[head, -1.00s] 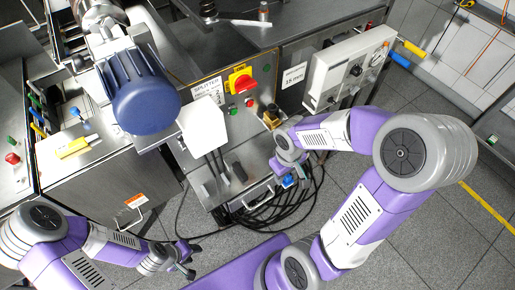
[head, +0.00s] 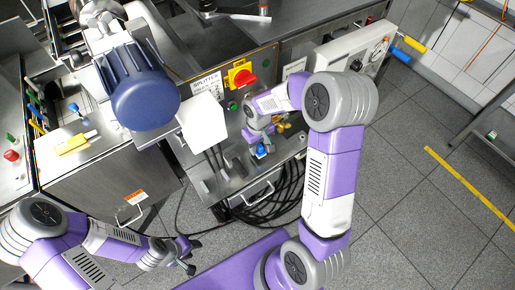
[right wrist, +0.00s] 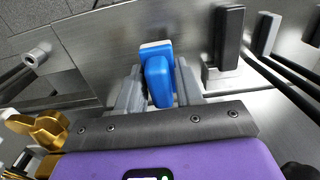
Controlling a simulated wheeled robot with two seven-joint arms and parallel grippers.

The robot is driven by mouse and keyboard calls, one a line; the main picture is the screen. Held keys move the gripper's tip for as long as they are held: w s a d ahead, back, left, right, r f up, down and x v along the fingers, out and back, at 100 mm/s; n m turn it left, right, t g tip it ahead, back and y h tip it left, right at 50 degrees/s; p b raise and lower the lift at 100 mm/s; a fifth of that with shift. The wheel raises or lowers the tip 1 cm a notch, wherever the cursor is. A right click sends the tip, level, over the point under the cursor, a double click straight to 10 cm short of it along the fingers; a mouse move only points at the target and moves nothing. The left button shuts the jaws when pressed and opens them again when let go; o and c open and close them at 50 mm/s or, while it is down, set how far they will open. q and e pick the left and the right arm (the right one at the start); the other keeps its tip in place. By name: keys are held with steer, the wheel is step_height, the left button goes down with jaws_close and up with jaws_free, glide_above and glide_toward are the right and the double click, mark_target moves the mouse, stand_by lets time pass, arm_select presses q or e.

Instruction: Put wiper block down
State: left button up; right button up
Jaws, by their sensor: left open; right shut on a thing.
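The wiper block (right wrist: 158,80) is blue with a pale end. In the right wrist view it sits between the two grey fingers of my right gripper (right wrist: 158,90), which is shut on it. The block is over a steel surface (right wrist: 105,40); I cannot tell whether it touches. In the head view the blue block (head: 261,150) shows small below my right gripper (head: 259,141), at the steel ledge of the machine front. My left gripper (head: 190,256) is open and empty, low over the floor at the lower left.
Black upright pieces on pale bases (right wrist: 228,45) stand just right of the block. A brass-coloured part (right wrist: 40,130) is at the left. Black cables (head: 270,200) hang below the ledge. A red knob on a yellow plate (head: 243,77) and a white box (head: 204,122) are nearby.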

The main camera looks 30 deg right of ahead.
steer(key=f, duration=0.2)
steer(key=shift+w+f, duration=0.25)
steer(key=shift+f, duration=0.05)
steer(key=shift+f, duration=0.1)
steer(key=o, duration=0.9)
steer(key=shift+o, duration=0.2)
